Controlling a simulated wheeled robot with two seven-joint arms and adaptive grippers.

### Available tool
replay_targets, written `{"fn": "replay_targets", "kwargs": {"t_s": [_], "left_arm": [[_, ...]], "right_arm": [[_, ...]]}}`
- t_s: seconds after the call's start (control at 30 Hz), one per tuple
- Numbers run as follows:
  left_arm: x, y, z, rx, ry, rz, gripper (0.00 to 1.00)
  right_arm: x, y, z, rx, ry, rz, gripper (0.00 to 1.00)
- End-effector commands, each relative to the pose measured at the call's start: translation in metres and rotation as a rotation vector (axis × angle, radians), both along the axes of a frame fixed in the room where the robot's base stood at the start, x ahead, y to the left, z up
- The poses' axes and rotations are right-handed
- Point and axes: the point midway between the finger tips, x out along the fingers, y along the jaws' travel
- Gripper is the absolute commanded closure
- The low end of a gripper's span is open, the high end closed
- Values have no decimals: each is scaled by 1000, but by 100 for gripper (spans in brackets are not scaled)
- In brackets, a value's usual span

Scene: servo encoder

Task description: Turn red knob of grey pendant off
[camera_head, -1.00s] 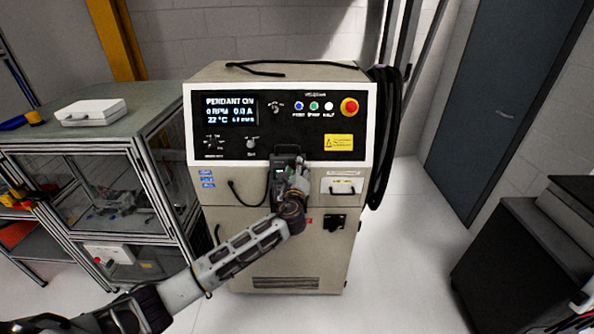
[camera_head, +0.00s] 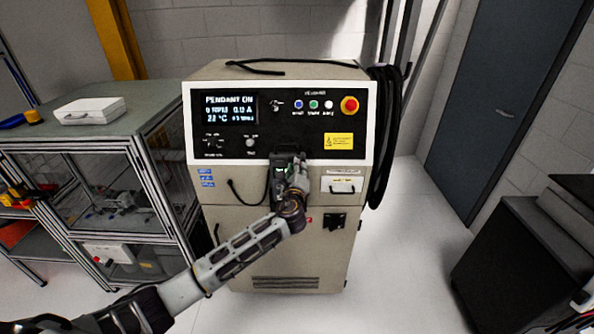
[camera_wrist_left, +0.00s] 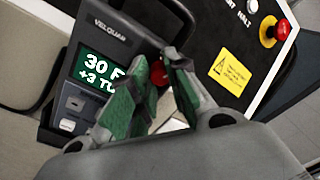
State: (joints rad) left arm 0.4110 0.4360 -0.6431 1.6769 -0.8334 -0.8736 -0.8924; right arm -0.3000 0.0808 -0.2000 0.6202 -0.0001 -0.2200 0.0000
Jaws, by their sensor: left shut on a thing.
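The grey pendant (camera_head: 277,186) hangs upright on the front of the beige cabinet. In the left wrist view the pendant (camera_wrist_left: 107,40) looks tilted and shows a green screen (camera_wrist_left: 101,71) with white text. The red knob (camera_wrist_left: 156,73) is on its face, partly hidden by my fingers. My left gripper (camera_wrist_left: 160,76) has its green-padded fingers around the red knob and is shut on it. In the head view the left gripper (camera_head: 299,166) covers the right side of the pendant, and the knob is hidden. My right gripper is out of view.
The cabinet's display (camera_head: 229,108) reads PENDANT ON. A red emergency button (camera_head: 349,106) on a yellow base and small coloured buttons sit on the panel above. Black cable (camera_head: 384,135) hangs at the cabinet's right side. A glass-sided bench (camera_head: 130,150) stands at left.

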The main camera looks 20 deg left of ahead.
Motion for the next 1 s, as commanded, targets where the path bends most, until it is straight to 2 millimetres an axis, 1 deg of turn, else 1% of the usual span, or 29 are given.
{"fn": "replay_targets", "kwargs": {"t_s": [0.03,0.37,1.0], "left_arm": [[0,0,-3,-17,-5,-1,100],[0,0,-5,-177,-51,1,100],[0,0,-6,-569,-165,1,100]], "right_arm": [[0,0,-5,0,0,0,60],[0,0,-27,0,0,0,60],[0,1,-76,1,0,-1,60]]}}
